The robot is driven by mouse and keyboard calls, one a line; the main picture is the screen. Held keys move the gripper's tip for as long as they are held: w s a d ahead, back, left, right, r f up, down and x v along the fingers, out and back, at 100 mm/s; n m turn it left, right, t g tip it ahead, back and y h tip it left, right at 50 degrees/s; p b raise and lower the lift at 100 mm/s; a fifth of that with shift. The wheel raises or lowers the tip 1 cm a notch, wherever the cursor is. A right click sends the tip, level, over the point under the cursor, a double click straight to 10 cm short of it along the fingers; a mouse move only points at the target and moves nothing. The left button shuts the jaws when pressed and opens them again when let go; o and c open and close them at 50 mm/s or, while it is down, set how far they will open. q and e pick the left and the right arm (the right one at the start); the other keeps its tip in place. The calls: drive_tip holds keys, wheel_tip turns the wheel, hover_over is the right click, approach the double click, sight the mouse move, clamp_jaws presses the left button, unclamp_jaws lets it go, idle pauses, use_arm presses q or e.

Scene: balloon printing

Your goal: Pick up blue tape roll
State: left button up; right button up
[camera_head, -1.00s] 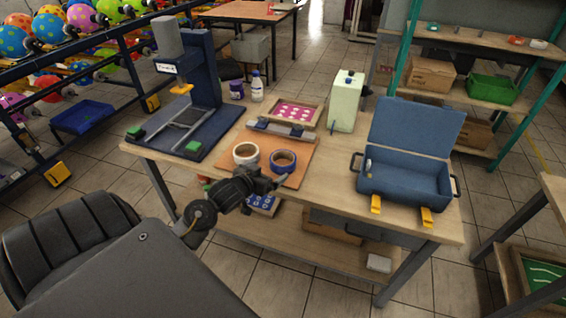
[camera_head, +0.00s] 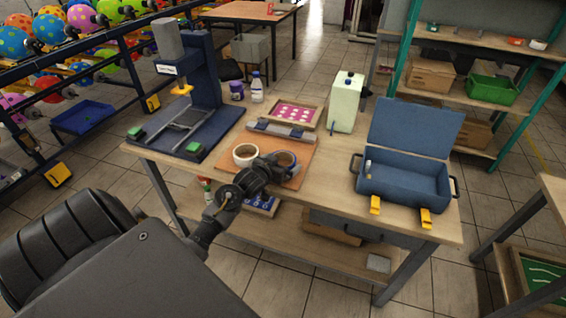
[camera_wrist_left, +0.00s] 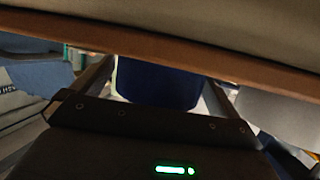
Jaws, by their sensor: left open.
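The blue tape roll (camera_head: 287,156) lies on an orange-brown board (camera_head: 226,169) at the front edge of the workbench, partly hidden behind my left gripper. My left gripper (camera_head: 283,168) is open at the near side of the roll. In the left wrist view, a dark blue rounded surface (camera_wrist_left: 160,84), which looks like the roll, sits between the two open fingers. Whether the fingers touch it cannot be told. A white tape roll (camera_head: 245,154) lies on the board just left of the blue one. My right gripper is not in view.
A dark blue press (camera_head: 196,85) stands at the left of the bench. A pink-dotted frame (camera_head: 295,113) lies behind the rolls, with a pale green container (camera_head: 345,103) beside it. An open blue case (camera_head: 405,185) stands at the right. Bare bench lies between board and case.

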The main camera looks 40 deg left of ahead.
use_arm(q)
drive_tip(key=shift+w+f, duration=0.25)
drive_tip(key=shift+w, duration=0.25)
drive_tip(key=c, duration=0.9)
drive_tip(key=shift+o, duration=0.2)
drive_tip(key=shift+a+r, duration=0.1)
drive_tip(key=shift+r, duration=0.55)
drive_tip(key=s+r, duration=0.1)
drive_tip(key=r, duration=0.1)
drive_tip(key=s+r, duration=0.1)
drive_tip(key=r, duration=0.1)
drive_tip(key=s+d+r, duration=0.1)
drive_tip(key=s+r, duration=0.1)
drive_tip(key=shift+d+r, duration=0.1)
drive_tip(key=shift+r, duration=0.3)
drive_tip(key=d+r+p+v, duration=0.1)
drive_tip(key=v, duration=1)
drive_tip(key=shift+w+d, duration=0.2)
drive_tip(key=shift+w, duration=0.1)
